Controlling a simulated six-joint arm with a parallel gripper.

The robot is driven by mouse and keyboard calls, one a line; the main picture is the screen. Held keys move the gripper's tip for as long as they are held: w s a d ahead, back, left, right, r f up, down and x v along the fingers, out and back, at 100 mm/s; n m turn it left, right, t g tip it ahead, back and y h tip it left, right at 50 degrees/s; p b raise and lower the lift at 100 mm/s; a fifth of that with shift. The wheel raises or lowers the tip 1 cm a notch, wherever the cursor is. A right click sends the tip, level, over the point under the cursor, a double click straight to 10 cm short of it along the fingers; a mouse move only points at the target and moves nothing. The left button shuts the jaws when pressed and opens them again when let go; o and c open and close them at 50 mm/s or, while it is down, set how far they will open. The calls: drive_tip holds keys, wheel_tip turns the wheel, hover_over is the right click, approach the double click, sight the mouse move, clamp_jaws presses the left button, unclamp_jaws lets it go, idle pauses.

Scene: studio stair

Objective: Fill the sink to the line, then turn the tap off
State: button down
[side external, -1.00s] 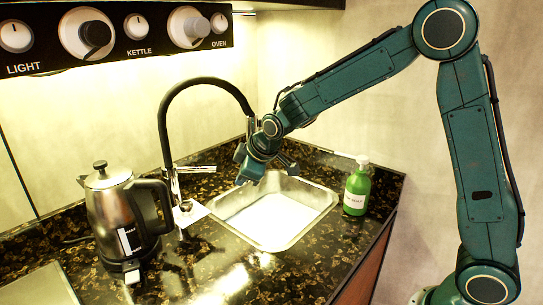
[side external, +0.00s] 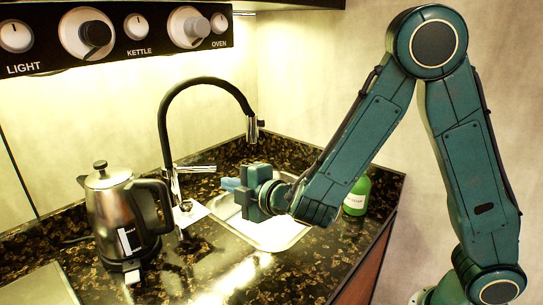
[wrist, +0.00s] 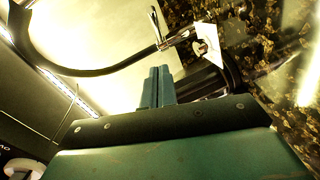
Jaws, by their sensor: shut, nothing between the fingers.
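The tap has a black arched spout (side external: 205,84) and a chrome lever (side external: 195,169) that sticks out to the right of its body. In the wrist view, the chrome lever (wrist: 156,27) shows beyond my fingers. The steel sink (side external: 262,246) is partly hidden behind my gripper; its inside looks pale. I cannot make out a fill line or the water level. My gripper (side external: 229,184) is shut and empty, held above the sink, its blue fingertips pointing left toward the tap lever with a gap between. The fingers also show pressed together in the wrist view (wrist: 158,86).
A steel kettle (side external: 112,215) stands left of the tap. A green soap bottle (side external: 357,195) stands right of the sink, partly behind my arm. A panel with knobs (side external: 115,35) hangs above. The dark counter (side external: 215,270) is clear in front.

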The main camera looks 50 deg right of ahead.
drive_tip(key=shift+s+a+r, duration=0.1)
drive_tip(key=shift+s+a, duration=0.05)
drive_tip(key=shift+a, duration=0.1)
approach(197, 170)
drive_tip(key=w, duration=0.5)
drive_tip(key=shift+w+f, duration=0.35)
drive_tip(key=shift+f, duration=0.2)
idle(0.5)
